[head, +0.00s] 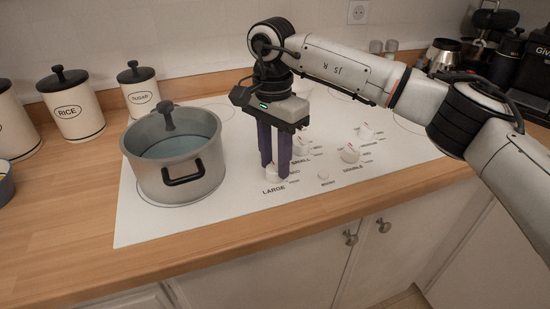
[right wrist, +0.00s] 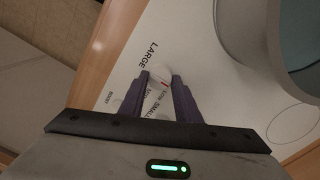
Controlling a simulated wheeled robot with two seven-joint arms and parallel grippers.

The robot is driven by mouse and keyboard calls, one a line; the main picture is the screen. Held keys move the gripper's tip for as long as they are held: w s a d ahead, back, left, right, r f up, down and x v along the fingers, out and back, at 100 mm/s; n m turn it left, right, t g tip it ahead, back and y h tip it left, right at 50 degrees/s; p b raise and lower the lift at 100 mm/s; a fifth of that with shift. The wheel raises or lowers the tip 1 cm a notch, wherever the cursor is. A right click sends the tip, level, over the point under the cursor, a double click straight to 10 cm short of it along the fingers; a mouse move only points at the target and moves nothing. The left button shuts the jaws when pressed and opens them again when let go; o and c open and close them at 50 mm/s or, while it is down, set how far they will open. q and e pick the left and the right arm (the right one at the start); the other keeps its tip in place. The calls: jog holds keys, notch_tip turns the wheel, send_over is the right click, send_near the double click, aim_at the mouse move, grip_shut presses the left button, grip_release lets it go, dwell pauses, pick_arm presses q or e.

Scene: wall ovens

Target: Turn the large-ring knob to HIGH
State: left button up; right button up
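The large-ring knob (right wrist: 160,77) is white with a red mark, beside the printed word LARGE on the white cooktop. In the head view its side shows low between my right gripper's fingers (head: 274,174). My right gripper (right wrist: 161,79) points down, with one dark purple finger on each side of the knob. The fingers are apart; I cannot tell whether they press on the knob. The fingers hide much of the knob, and its exact setting is unclear. My left gripper is not in view.
A grey lidded pot (head: 207,180) stands on the ring left of the gripper. The SMALL knob (head: 301,146) is close behind the fingers, and the DOUBLE knob (head: 350,153) is to the right. A small BOOST button (head: 324,175) is near the front. Canisters (head: 72,105) stand back left.

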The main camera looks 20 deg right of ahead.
jog(key=shift+m, duration=0.6)
jog(key=m, duration=0.4)
jog(key=shift+d+p, duration=0.1)
jog(key=shift+p, duration=0.25)
jog(key=m, duration=0.3)
jog(key=shift+m, duration=0.3)
jog(key=m, duration=0.4)
jog(key=shift+s+m, duration=0.1)
jog(key=shift+m, duration=0.2)
jog(key=m, duration=0.3)
jog(key=shift+m+y, duration=0.3)
jog(key=m, duration=0.3)
jog(key=shift+m, duration=0.4)
jog(key=m, duration=0.6)
jog(key=shift+r+t, duration=0.1)
jog(key=shift+t, duration=0.2)
